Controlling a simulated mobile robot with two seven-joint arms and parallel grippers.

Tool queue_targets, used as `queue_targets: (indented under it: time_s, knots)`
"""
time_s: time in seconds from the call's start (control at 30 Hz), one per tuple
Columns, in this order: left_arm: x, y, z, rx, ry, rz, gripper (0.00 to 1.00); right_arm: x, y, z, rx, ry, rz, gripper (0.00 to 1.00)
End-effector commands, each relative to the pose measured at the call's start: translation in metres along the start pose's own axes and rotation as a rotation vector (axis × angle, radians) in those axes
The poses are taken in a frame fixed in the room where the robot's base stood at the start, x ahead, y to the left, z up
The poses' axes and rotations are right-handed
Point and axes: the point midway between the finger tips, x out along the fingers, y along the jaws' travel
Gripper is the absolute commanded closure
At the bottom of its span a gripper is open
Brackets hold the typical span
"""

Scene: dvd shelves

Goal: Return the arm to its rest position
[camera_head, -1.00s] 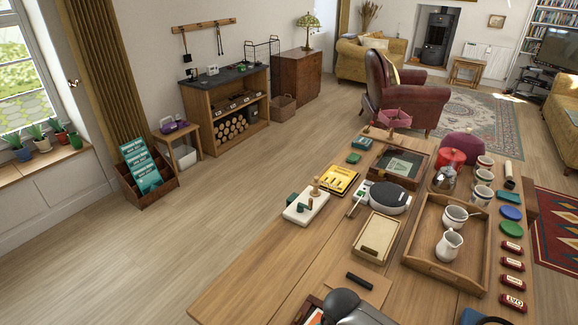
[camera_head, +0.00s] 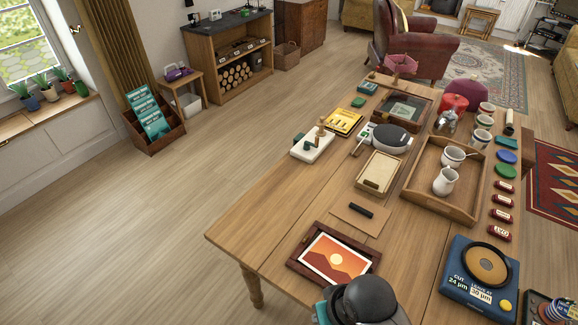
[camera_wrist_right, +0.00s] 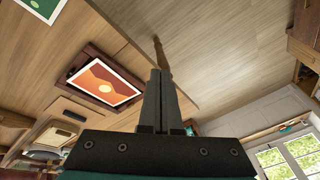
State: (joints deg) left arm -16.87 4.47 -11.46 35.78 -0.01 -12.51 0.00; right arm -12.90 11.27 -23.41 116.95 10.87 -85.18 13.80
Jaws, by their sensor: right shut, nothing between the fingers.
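My right gripper (camera_wrist_right: 157,72) shows in the right wrist view. Its two dark fingers lie together with nothing between them. They stand out over the table edge and the wood floor in that view, clear of any object. In the head view a rounded dark part of my own arm (camera_head: 361,299) shows at the bottom edge, in front of the framed sunset picture; the fingers are not visible there. My left gripper is in neither view.
The wooden table (camera_head: 258,222) holds a framed sunset picture (camera_head: 334,258), a blue box (camera_head: 480,278), a tray (camera_head: 408,196) with white jugs and several small items. The sunset picture also shows in the wrist view (camera_wrist_right: 104,84). Floor (camera_head: 150,240) left of the table is clear.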

Motion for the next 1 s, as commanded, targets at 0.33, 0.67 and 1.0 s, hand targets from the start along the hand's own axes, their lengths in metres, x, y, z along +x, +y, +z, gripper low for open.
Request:
queue_targets:
  time_s: [0.33,0.67,1.0]
  knots:
    - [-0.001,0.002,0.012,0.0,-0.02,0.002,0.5,-0.059,0.042,0.034,0.016,0.065,0.115,1.0]
    - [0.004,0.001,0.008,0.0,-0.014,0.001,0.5,-0.081,0.073,0.058,0.021,0.069,0.211,1.0]
    - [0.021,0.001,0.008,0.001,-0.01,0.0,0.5,-0.008,0.084,0.067,0.021,0.042,0.203,1.0]
